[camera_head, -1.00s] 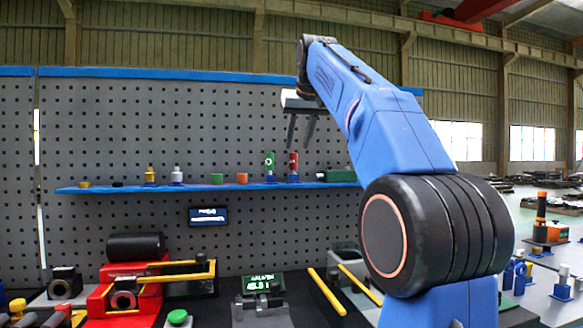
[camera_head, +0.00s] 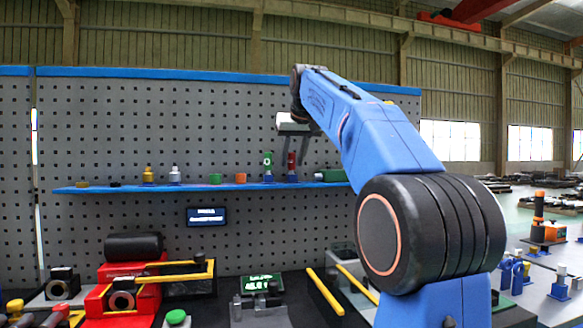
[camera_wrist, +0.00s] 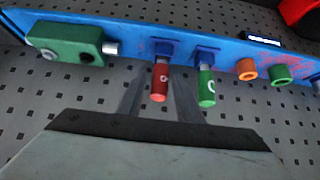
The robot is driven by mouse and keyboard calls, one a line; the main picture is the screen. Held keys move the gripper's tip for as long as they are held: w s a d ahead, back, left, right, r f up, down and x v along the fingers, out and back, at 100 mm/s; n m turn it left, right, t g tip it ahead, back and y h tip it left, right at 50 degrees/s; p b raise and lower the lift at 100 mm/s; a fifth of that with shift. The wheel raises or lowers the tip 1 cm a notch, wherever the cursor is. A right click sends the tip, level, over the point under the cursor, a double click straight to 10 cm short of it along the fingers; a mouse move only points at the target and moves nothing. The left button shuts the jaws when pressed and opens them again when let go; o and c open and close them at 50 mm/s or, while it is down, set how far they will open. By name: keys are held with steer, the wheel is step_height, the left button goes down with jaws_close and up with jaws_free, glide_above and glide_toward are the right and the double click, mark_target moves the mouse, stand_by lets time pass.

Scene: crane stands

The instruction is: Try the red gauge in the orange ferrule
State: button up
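The red gauge (camera_head: 292,167) stands upright in a blue holder on the shelf; it also shows in the wrist view (camera_wrist: 160,82). The orange ferrule (camera_head: 241,178) sits on the same shelf to its left; in the wrist view it appears right of the gauges (camera_wrist: 247,69). My gripper (camera_head: 295,160) is open and points down at the top of the red gauge. In the wrist view its fingers (camera_wrist: 161,92) lie either side of the red gauge, with gaps visible. How far down the gauge they reach is hard to tell.
A green gauge (camera_head: 268,167) stands close to the red one. A green ferrule (camera_head: 215,179) is beside the orange one. A green block (camera_wrist: 66,44) with a metal pin lies on the shelf's other side. The pegboard (camera_head: 130,110) rises behind the shelf (camera_head: 130,190). Fixtures crowd the bench below.

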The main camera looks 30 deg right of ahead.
mark_target(293, 174)
jaws_close()
steer(key=shift+r, duration=0.1)
steer(key=shift+r, duration=2.6)
steer(key=shift+a, duration=0.15)
